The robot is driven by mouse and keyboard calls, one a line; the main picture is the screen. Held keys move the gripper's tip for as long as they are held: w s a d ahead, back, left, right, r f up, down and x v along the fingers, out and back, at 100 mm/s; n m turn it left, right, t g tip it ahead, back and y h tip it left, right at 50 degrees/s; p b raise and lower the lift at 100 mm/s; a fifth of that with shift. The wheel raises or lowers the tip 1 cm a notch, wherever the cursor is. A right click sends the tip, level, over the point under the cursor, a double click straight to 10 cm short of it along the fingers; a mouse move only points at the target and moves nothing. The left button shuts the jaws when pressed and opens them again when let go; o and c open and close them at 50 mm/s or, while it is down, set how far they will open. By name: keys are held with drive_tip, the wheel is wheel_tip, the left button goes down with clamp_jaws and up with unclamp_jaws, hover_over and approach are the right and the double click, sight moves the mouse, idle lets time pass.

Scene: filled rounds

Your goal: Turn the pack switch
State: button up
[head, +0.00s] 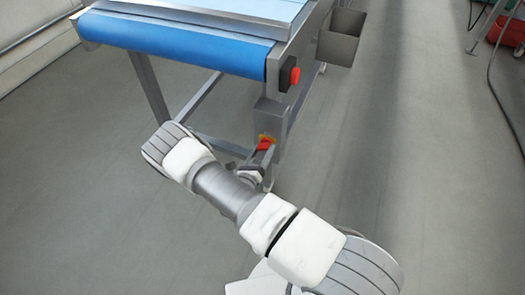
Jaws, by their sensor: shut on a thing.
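The pack switch (265,142) is a small red handle on a yellow backing, on the front leg of a conveyor. A grey box (269,113) sits just above it. My gripper (262,156) is at the switch, just below its red part, and is shut on it. My wrist and arm partly hide the fingers and the lower part of the switch. I cannot tell the handle's exact angle.
The conveyor has a blue belt (178,40) and metal legs. A red button (294,75) is on its side, above the switch. A grey bin (341,36) hangs at its right. The floor (410,130) to the right is clear. A red object (507,30) and a cable are at far right.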

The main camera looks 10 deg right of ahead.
drive_tip(key=shift+m+p, duration=0.7)
drive_tip(key=shift+m, duration=2.2)
drive_tip(key=o, duration=1.4)
drive_tip(key=shift+s+a, duration=0.1)
drive_tip(key=p+v, duration=0.3)
drive_tip(key=v, duration=1.4)
